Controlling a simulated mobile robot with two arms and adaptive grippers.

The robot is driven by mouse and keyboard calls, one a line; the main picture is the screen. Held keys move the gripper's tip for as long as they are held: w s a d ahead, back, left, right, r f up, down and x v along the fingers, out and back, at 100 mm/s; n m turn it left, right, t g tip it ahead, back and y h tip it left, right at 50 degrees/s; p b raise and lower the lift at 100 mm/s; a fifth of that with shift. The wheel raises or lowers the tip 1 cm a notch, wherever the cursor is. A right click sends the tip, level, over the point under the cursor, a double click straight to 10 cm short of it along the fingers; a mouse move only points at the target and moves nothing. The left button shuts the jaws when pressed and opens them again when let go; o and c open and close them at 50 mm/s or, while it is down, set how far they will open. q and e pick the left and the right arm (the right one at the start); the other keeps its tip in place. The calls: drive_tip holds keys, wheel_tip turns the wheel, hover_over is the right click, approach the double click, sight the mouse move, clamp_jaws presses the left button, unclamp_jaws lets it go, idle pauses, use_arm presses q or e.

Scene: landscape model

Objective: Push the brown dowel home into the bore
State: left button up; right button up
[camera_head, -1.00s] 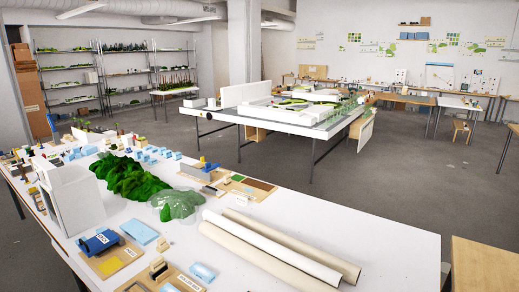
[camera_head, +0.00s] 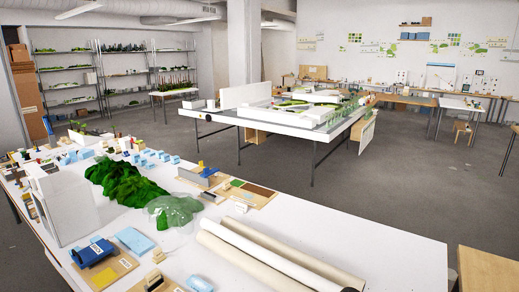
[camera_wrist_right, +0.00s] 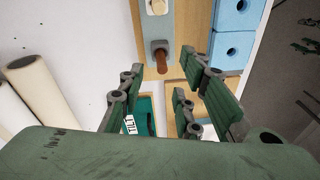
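In the right wrist view a brown dowel (camera_wrist_right: 161,62) sticks out of a dark round collar on the end of a grey-blue block (camera_wrist_right: 157,28). The collar hides the bore and how deep the dowel sits in it. My right gripper (camera_wrist_right: 160,82) has its dark green fingers spread wide, with nothing between them. The dowel lies just beyond the fingertips, roughly midway between them, apart from them. I cannot pick out the dowel in the head view. My left gripper is in neither view.
Light blue blocks with holes (camera_wrist_right: 232,48) stand right of the dowel's block. Long rolls (camera_wrist_right: 27,92) lie to the left. In the head view the white table (camera_head: 395,250) also bears rolls (camera_head: 262,255), a green hill model (camera_head: 122,178) and a white box (camera_head: 68,208); its right end is clear.

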drive_tip(key=f+b, duration=0.4)
drive_tip(key=a+f+b, duration=0.1)
drive_tip(key=f+b, duration=0.1)
drive_tip(key=f, duration=0.1)
drive_tip(key=shift+f, duration=0.1)
drive_tip(key=shift+w+a+f+b, duration=0.1)
drive_tip(key=shift+f+b, duration=0.2)
drive_tip(key=shift+f, duration=0.4)
drive_tip(key=shift+r+p, duration=0.1)
drive_tip(key=shift+p, duration=0.55)
idle(0.3)
drive_tip(key=shift+c, duration=0.2)
drive_tip(key=c, duration=0.7)
clamp_jaws()
